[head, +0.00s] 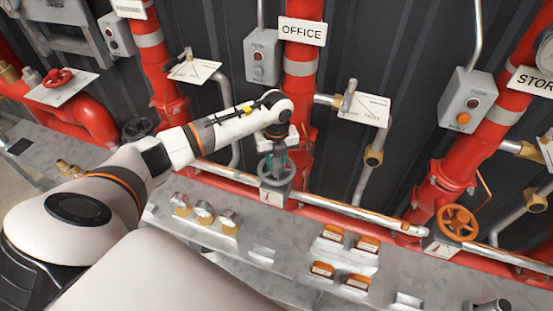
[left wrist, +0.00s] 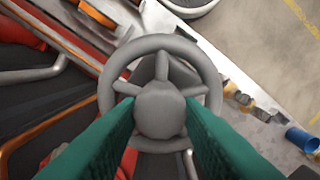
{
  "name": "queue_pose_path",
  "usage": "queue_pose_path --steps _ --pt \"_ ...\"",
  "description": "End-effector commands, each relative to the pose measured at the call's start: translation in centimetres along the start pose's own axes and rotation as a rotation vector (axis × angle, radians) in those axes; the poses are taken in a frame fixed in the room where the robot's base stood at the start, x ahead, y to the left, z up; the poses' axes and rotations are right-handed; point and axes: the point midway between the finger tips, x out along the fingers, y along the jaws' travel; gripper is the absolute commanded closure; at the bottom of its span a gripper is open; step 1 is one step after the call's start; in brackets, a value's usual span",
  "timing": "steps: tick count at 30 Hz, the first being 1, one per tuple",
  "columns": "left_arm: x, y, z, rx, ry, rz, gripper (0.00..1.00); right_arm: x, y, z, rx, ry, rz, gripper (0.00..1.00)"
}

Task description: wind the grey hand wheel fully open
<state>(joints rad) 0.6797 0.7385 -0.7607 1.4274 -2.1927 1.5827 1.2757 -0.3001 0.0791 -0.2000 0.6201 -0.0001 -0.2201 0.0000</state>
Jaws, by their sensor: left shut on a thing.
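The grey hand wheel (head: 263,176) is under the OFFICE sign, on a box with a small gauge-like plate, at the foot of a red riser pipe. In the left wrist view the grey wheel (left wrist: 160,112) fills the middle, with its round hub and spokes facing the camera. My left gripper (head: 277,157) reaches down onto the wheel from above. Its green fingers (left wrist: 160,104) lie on either side of the hub, shut on the wheel. The fingers hide part of the lower rim. My right gripper is in neither view.
An orange hand wheel (head: 458,222) is to the right and a red one (head: 58,78) to the left. A grey button box (head: 262,56) and a brass-ended valve lever (head: 347,97) flank the OFFICE pipe. Orange switches (head: 323,269) sit on the metal ledge in front.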

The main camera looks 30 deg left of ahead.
Motion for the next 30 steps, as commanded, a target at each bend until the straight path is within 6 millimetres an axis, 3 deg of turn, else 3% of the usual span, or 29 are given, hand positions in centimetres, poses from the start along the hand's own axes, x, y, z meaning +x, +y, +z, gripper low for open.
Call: queue_pose_path --steps 5,16,17,22,30 --pt "-0.3 0.0 0.0 -0.117 -0.001 0.002 0.99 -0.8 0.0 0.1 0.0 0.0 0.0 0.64" --pt "-0.2 0.0 0.0 -0.658 -0.001 0.002 0.99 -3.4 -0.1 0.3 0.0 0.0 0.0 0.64" --pt "-0.1 0.0 0.0 -0.669 -0.001 0.002 0.65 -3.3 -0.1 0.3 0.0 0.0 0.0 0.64" --pt "0.0 0.0 0.0 -0.661 0.0 0.002 0.38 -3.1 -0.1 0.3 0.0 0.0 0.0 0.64" --pt "0.0 0.0 0.0 -0.659 0.0 0.002 0.38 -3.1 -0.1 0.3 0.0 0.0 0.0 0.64"
